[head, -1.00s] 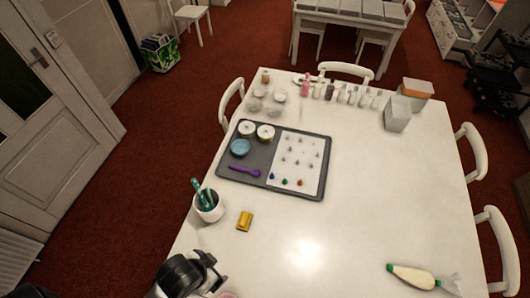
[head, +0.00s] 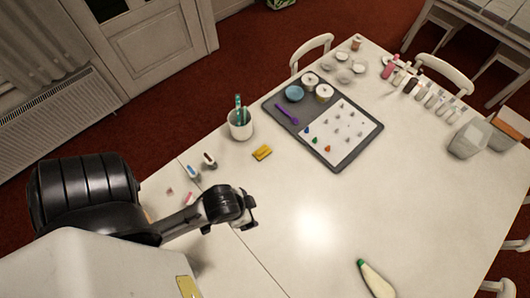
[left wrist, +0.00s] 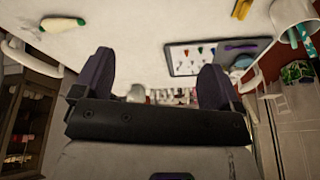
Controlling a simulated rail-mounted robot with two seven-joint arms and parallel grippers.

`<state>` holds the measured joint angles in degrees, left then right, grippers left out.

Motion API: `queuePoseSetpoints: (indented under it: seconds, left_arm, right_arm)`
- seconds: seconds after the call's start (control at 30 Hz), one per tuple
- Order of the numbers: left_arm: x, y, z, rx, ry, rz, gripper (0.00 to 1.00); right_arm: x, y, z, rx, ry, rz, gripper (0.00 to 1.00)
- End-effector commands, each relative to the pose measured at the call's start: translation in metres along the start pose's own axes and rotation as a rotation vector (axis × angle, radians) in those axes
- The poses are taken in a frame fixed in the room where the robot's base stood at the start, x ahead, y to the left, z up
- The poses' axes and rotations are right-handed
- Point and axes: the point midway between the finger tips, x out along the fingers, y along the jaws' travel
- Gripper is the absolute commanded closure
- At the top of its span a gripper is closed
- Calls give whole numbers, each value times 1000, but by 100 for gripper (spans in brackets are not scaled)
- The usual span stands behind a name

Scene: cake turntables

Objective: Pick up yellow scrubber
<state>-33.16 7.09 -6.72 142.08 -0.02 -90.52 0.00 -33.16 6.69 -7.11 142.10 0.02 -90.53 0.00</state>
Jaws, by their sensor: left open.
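The yellow scrubber (head: 262,153) is a small block lying on the white table, just right of a white cup (head: 240,128) that holds green-handled tools. A yellow item that looks like the scrubber also shows at the top right of the left wrist view (left wrist: 241,9). My left gripper (head: 251,207) is over the table's near left part, below the scrubber in the head view and apart from it. In the left wrist view its two dark fingers (left wrist: 158,76) are spread with nothing between them. My right gripper is not in view.
A grey tray (head: 279,117) with a white sheet lies beyond the scrubber. Small bottles (head: 209,160) stand near my left arm. A piping bag (head: 376,279) lies at the front. The table middle is clear.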

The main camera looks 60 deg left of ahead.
Motion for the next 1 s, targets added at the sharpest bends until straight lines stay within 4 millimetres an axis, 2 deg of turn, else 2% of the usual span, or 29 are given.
queuePoseSetpoints:
  seconds: [0.47, 0.8, 1.0]
  left_arm:
    - [0, 1, 0, 0, -1, 3, 9]
    - [0, 4, 0, -8, 1, 11, 42]
    - [0, 4, 0, -6, 0, 9, 43]
  right_arm:
    - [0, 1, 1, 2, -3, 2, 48]
    - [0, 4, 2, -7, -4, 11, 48]
    - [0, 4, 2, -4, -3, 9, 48]
